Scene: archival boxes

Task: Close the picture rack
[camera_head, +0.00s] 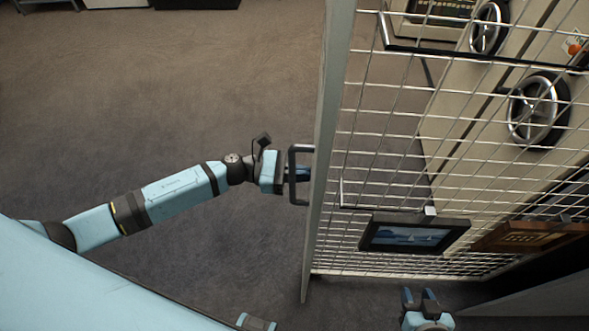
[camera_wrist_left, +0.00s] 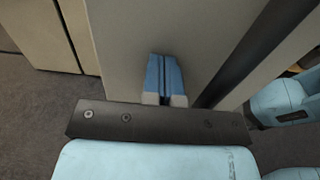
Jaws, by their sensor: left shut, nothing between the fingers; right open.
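The picture rack (camera_head: 385,118) is a wire mesh panel with a pale grey end post (camera_head: 325,150), standing out to the right of my left arm. A dark U-shaped handle (camera_head: 293,178) sticks out from the post's left face. My left gripper (camera_head: 304,173) is at the handle, its fingers shut with nothing between them, near the post. In the left wrist view the blue fingers (camera_wrist_left: 163,75) are together in front of the grey post face (camera_wrist_left: 135,45), with the dark handle bar (camera_wrist_left: 245,55) to their right. My right gripper (camera_head: 420,297) is open and empty below the rack's lower edge.
A framed seascape (camera_head: 413,236) and a brown-framed picture (camera_head: 525,237) hang on mesh. Cream cabinets with handwheels (camera_head: 533,110) stand at the right. Brown carpet (camera_head: 170,90) on the left is mostly clear.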

